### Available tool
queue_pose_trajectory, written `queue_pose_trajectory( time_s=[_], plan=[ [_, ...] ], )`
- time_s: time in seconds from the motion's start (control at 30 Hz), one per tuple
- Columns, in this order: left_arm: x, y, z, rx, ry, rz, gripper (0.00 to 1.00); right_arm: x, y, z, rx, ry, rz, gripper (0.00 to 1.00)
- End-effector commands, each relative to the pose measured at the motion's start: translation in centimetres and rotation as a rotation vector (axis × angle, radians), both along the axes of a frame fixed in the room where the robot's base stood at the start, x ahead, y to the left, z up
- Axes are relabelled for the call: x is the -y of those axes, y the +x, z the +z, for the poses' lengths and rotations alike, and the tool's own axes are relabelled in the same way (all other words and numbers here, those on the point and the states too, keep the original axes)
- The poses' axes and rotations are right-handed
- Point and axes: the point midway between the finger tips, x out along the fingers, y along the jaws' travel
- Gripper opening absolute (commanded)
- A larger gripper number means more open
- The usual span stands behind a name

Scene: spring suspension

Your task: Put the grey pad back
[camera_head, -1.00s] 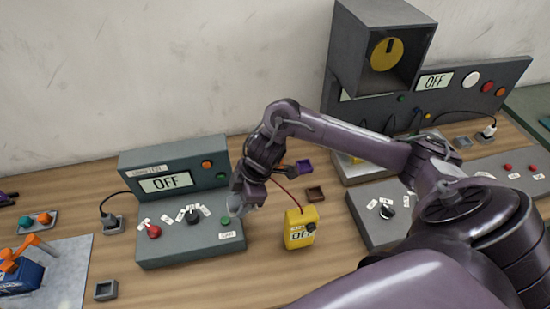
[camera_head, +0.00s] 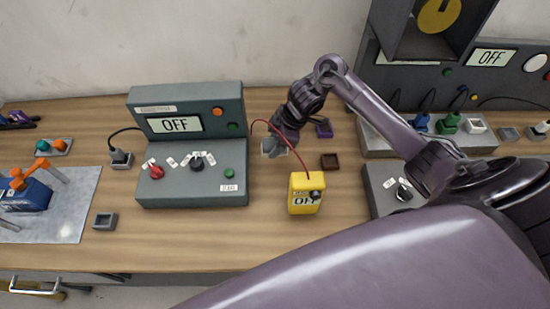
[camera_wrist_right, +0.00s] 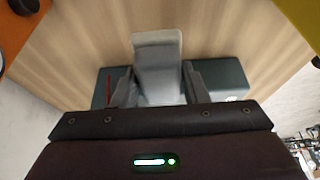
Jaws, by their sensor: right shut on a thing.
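My right gripper (camera_head: 272,147) is just right of the grey control box and above the wooden table, with its arm coming in from the right. It is shut on a light grey block, which I take to be the grey pad. In the wrist view the pad (camera_wrist_right: 157,62) stands out between the two fingers, with wood beyond it. In the head view the pad is small and hard to tell from the fingertips. My left gripper is not in view.
The grey control box (camera_head: 192,185) has a panel reading OFF. A yellow meter (camera_head: 305,194) with a red lead stands near the gripper. Bare table lies in front.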

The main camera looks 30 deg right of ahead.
Motion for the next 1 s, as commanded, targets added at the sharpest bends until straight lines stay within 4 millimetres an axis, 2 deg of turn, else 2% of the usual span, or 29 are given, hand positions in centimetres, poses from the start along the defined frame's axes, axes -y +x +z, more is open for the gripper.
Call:
queue_pose_trajectory(
  time_s=[0.03, 0.1, 0.27, 0.5, 0.93, 0.97, 1.0],
  plan=[
    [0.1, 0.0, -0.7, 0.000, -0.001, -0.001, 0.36, -0.2, -0.1, -1.3, -0.004, 0.006, -0.002, 0.19],
    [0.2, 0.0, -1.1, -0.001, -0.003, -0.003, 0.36, -0.1, 0.0, -2.3, -0.001, 0.004, -0.001, 0.19],
    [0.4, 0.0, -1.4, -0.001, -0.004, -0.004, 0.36, -0.1, 0.0, -3.3, 0.000, 0.002, 0.000, 0.19],
    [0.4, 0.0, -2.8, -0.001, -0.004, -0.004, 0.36, -0.1, 0.0, -6.5, 0.000, 0.001, 0.000, 0.19],
    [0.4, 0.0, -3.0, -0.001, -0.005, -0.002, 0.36, 0.0, 0.0, -7.0, 0.001, -0.001, 0.001, 0.19],
    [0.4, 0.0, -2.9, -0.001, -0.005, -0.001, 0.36, 0.0, 0.0, -6.9, 0.001, -0.001, 0.001, 0.43],
    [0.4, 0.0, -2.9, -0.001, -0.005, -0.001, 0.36, 0.0, 0.0, -6.9, 0.001, -0.001, 0.001, 0.48]
  ],
)
